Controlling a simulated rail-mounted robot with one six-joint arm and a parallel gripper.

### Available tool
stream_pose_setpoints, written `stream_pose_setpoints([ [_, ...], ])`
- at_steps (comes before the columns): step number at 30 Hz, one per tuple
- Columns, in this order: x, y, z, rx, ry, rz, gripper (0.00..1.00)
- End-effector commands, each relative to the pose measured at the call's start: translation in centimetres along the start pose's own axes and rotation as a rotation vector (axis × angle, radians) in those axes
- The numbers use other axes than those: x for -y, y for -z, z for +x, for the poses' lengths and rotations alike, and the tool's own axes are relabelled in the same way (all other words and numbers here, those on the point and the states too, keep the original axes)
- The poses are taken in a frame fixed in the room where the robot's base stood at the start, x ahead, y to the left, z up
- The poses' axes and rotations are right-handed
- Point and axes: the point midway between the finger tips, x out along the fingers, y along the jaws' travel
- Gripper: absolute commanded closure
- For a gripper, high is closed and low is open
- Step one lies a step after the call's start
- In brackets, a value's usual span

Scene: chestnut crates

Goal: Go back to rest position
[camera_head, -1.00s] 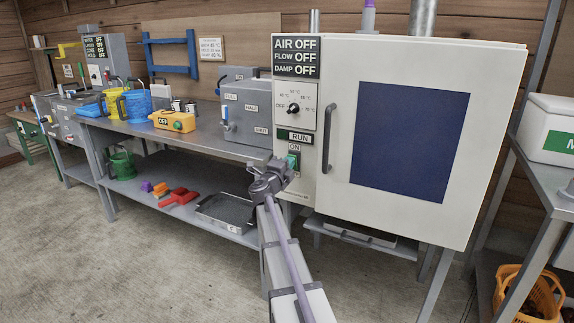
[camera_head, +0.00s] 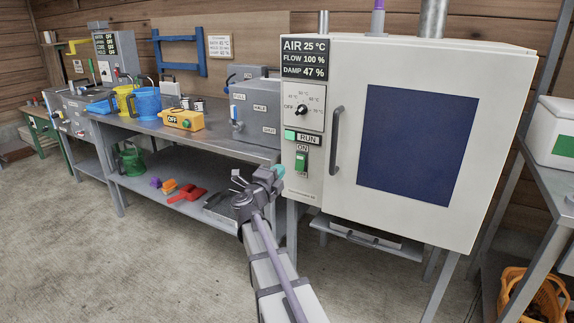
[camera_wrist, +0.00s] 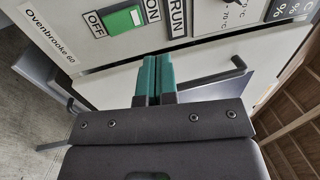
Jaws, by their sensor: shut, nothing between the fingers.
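My gripper (camera_head: 279,171) is in front of the white drying cabinet (camera_head: 500,150), low and to the left of its control panel. It stands apart from the green power switch (camera_head: 301,162), which also shows in the wrist view (camera_wrist: 122,20). In the wrist view its two teal fingers (camera_wrist: 155,75) are together with nothing between them. The cabinet display (camera_head: 305,58) reads AIR 25 °C, FLOW 100 %, DAMP 47 %. The RUN lamp (camera_head: 290,135) is green. The cabinet door is closed.
A steel bench (camera_head: 235,146) on the left holds a grey box (camera_head: 255,112), a yellow device (camera_head: 181,120) and jugs. Its lower shelf carries a tray and brushes. A door handle (camera_head: 336,140) sticks out from the cabinet. The concrete floor (camera_head: 130,260) in front is clear.

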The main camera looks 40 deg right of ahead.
Motion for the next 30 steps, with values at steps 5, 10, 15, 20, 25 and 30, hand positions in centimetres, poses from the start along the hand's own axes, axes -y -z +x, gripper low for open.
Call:
stream_pose_setpoints([
  [5,0.6,0.0,-1.5,0.001,0.0,0.0,1.0],
  [10,0.5,0.0,-1.5,0.0,0.0,0.0,1.0],
  [15,0.5,0.0,-1.5,0.0,0.0,0.0,1.0],
  [20,0.5,-0.6,-1.5,0.033,-0.004,-0.007,1.0],
  [25,0.7,-6.7,-3.7,0.442,0.039,-0.156,1.0],
  [30,-3.2,-12.6,-15.7,1.169,0.057,-0.59,1.0],
])
